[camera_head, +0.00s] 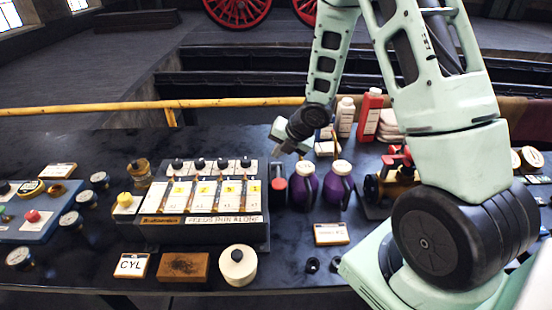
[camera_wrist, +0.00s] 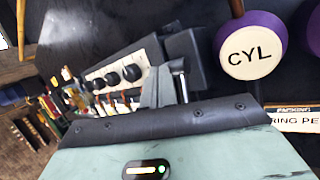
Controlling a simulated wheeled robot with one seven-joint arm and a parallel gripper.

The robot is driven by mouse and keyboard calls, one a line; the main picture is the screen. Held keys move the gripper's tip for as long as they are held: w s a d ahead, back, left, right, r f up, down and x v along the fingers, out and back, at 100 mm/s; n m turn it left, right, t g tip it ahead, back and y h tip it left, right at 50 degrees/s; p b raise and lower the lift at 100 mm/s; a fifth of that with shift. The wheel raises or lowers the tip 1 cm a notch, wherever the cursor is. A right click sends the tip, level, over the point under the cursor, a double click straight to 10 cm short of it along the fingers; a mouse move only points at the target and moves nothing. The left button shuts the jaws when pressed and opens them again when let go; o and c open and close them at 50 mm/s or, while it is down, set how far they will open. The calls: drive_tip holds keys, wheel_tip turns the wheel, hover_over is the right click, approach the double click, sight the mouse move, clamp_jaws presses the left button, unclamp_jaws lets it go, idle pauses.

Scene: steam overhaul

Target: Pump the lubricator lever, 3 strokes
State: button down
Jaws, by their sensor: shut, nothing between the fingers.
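The lubricator (camera_head: 205,225) is a dark box with several sight glasses, yellow tags and black knobs on top; its knobbed top also shows in the wrist view (camera_wrist: 118,78). My gripper (camera_head: 279,146) is shut and empty, just above and behind that red top. In the wrist view my gripper (camera_wrist: 160,88) shows as grey fingers beside a thin metal rod (camera_wrist: 179,70). I cannot tell whether they touch.
Two purple oil cans (camera_head: 303,188) stand close to the right of the lever. A yellow rail (camera_head: 90,109) runs behind the bench.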

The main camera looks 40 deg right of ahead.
drive_tip(key=shift+w+d+r+p, duration=0.15)
drive_tip(key=shift+r+p, duration=0.2)
drive_tip(key=shift+r, duration=0.25)
drive_tip(key=shift+w+d+r+p, duration=0.15)
drive_tip(key=shift+r+p, duration=0.2)
drive_tip(key=shift+r, duration=0.4)
drive_tip(key=shift+w+d, duration=0.1)
